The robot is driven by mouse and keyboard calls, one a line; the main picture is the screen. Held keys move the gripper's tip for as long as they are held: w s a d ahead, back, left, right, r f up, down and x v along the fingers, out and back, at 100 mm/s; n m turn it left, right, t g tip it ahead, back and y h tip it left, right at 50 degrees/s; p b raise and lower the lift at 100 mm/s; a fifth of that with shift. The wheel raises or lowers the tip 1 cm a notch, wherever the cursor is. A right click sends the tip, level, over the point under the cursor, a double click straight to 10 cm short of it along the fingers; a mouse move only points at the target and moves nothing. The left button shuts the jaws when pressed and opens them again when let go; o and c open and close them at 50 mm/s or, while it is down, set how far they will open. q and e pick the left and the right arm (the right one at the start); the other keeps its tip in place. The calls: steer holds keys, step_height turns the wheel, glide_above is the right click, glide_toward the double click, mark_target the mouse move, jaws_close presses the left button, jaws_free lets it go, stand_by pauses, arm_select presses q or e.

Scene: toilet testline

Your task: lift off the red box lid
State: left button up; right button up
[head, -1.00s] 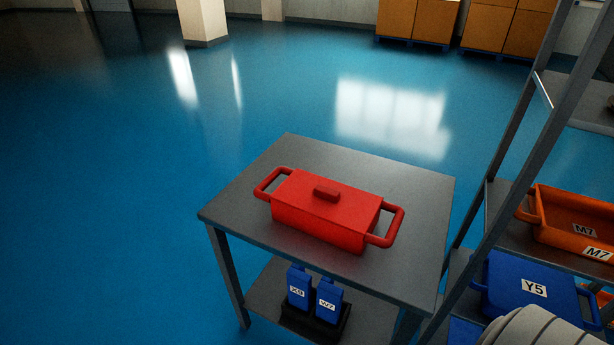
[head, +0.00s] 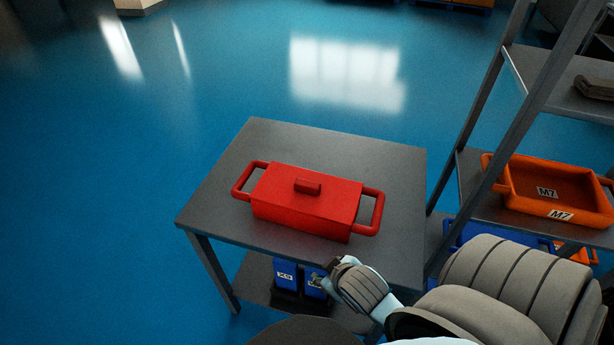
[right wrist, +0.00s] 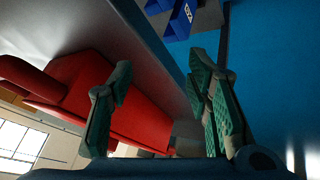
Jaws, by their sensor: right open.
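The red box (head: 300,215) stands on a grey table, with a loop handle at each end. Its red lid (head: 280,182) is on top and has a small raised block grip (head: 307,187) in the middle. My right gripper (head: 332,268) is at the table's front edge, nearer than the box and apart from the lid. In the right wrist view my right gripper (right wrist: 161,68) has its two green-padded fingers spread, with nothing held between them. The red box (right wrist: 85,90) shows there behind and left of the fingers. My left gripper is not in view.
The grey table (head: 270,140) has free room around the box. Blue bins (head: 286,275) sit on its lower shelf. A metal rack on the right holds an orange crate (head: 530,180) marked M7 and a blue bin below. The blue floor is open to the left.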

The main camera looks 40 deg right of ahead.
steer(key=w+d+r+n+t+h, duration=0.1)
steer(key=w+d+r+n+t, duration=0.15)
steer(key=w+r+t, duration=0.45)
steer(key=w+d+r+n+t+h, duration=0.1)
steer(key=w+d+r+n+t, duration=0.15)
steer(key=w+r, duration=0.8)
steer(key=w+a+r+n+t+y, duration=0.25)
steer(key=a+r+n+y, duration=0.3)
steer(key=r+n, duration=0.3)
steer(key=w+a+r+n+t+y, duration=0.1)
steer(key=a+r+n+t+y, duration=0.25)
steer(key=r+n+y, duration=0.45)
steer(key=n+g+h, duration=0.7)
steer(key=n+g, duration=1.2)
steer(key=n, duration=0.1)
glide_toward(308, 184)
steer(key=b, duration=0.2)
steer(key=f+b, duration=0.1)
steer(key=b, duration=0.1)
steer(key=f+b, duration=0.1)
steer(key=b, duration=0.1)
steer(key=shift+a+f+m, duration=0.2)
steer(key=shift+a+m, duration=0.05)
steer(key=shift+m, duration=0.1)
steer(key=x, duration=0.6)
steer(key=shift+w+f, duration=0.25)
steer(key=shift+w, duration=0.25)
jaws_close()
